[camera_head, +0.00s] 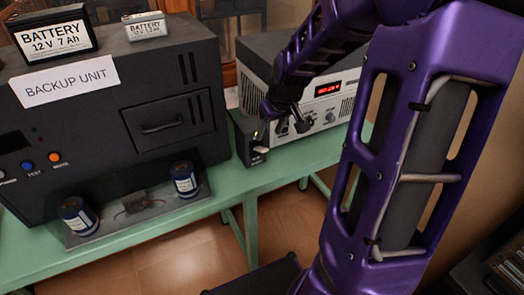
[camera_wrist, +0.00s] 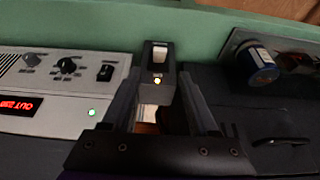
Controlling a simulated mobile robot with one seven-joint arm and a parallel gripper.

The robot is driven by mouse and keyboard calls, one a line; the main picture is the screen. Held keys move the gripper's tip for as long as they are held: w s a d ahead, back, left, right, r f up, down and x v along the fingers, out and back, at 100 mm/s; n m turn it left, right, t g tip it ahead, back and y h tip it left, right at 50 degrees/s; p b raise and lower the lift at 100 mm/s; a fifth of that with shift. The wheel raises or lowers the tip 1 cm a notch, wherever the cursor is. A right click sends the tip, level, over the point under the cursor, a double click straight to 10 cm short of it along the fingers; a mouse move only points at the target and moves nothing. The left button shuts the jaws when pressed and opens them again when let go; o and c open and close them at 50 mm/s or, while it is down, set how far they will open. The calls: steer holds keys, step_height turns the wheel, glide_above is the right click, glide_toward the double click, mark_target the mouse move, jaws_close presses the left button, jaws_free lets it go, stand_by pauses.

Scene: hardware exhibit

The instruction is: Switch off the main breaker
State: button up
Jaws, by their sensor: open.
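A small dark box (camera_head: 247,140) stands on the green bench between the backup unit and the grey power supply.
The black backup unit (camera_head: 60,120) stands left, with batteries (camera_head: 55,38) on top and blue cylinders (camera_head: 185,180) on a tray in front. The power supply (camera_head: 325,105) with knobs and a red display stands right. The green bench's front edge (camera_head: 270,182) is clear near the box.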

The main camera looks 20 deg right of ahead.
mark_target(262, 149)
steer(key=b+x, duration=0.3)
steer(key=x, duration=0.8)
steer(key=shift+w, duration=0.1)
jaws_close()
stand_by(1.0)
